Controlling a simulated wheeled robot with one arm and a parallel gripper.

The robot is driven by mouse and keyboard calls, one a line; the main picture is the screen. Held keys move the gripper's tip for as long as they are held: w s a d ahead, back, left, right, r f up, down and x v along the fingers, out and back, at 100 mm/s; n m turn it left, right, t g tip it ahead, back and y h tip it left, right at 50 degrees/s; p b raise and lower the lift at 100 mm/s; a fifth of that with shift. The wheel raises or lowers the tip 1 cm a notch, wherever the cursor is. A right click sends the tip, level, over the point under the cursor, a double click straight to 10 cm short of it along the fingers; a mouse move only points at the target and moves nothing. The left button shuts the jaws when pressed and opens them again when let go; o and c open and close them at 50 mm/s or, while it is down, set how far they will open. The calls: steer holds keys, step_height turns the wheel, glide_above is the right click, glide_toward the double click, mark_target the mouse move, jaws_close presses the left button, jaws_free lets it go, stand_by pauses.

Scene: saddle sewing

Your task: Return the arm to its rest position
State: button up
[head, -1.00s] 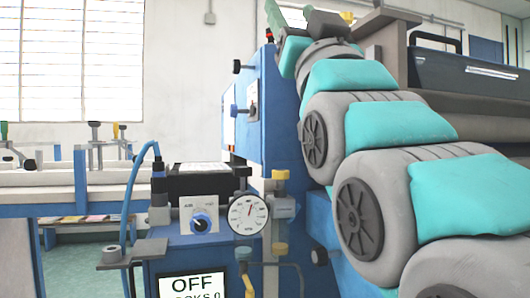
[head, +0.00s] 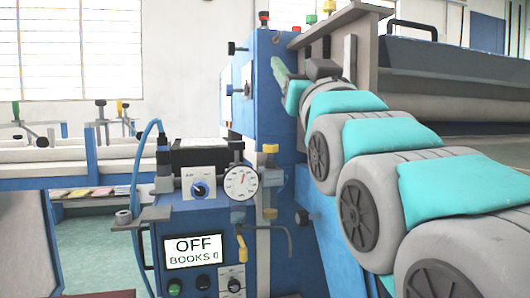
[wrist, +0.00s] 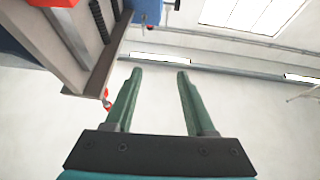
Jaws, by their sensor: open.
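My arm, grey with turquoise covers, rises from the lower right of the head view toward the middle. My gripper (head: 281,70) is at its far end, partly seen, close in the picture to the blue machine column (head: 262,110); the gap between them is hard to judge. In the wrist view my gripper (wrist: 159,75) has two green fingers spread apart, with nothing between them. Beyond the fingers are the pale wall and a window (wrist: 250,14).
A grey machine frame (wrist: 62,38) is at the wrist view's upper left. A control box with a display (head: 193,250) reading OFF and a round gauge (head: 241,183) stands left of my arm. A grey shelf with a dark case (head: 450,65) is at right.

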steer(key=w+d+f+g+h+p, duration=0.1)
steer(key=w+f+g, duration=0.15)
steer(key=f, duration=0.55)
steer(key=w+d+f+m+g+h+p, duration=0.1)
steer(key=d+f+g, duration=0.15)
steer(key=f, duration=0.45)
steer(key=w+d+f+g+h+p, duration=0.1)
steer(key=f+g, duration=0.2)
steer(key=f, duration=0.5)
steer(key=s+d+f+g+h+p, duration=0.15)
steer(key=s+f+g, duration=0.25)
steer(key=f, duration=0.6)
steer(key=s+d+f+g+p, duration=0.1)
steer(key=s+f+g, duration=0.3)
steer(key=s, duration=0.4)
steer(key=s+d+f+g+p, duration=0.1)
steer(key=s+d+f+g, duration=0.1)
steer(key=s+f+g, duration=0.2)
steer(key=s+d+f+m+g+p, duration=0.1)
steer(key=s+f+g, duration=0.3)
steer(key=s+f, duration=0.4)
steer(key=s+p, duration=0.1)
steer(key=s, duration=0.5)
steer(key=shift+d+f+g, duration=0.15)
steer(key=shift+f+g, duration=0.15)
steer(key=shift+g, duration=0.1)
steer(key=shift+o, duration=0.2)
steer(key=shift+h, duration=0.25)
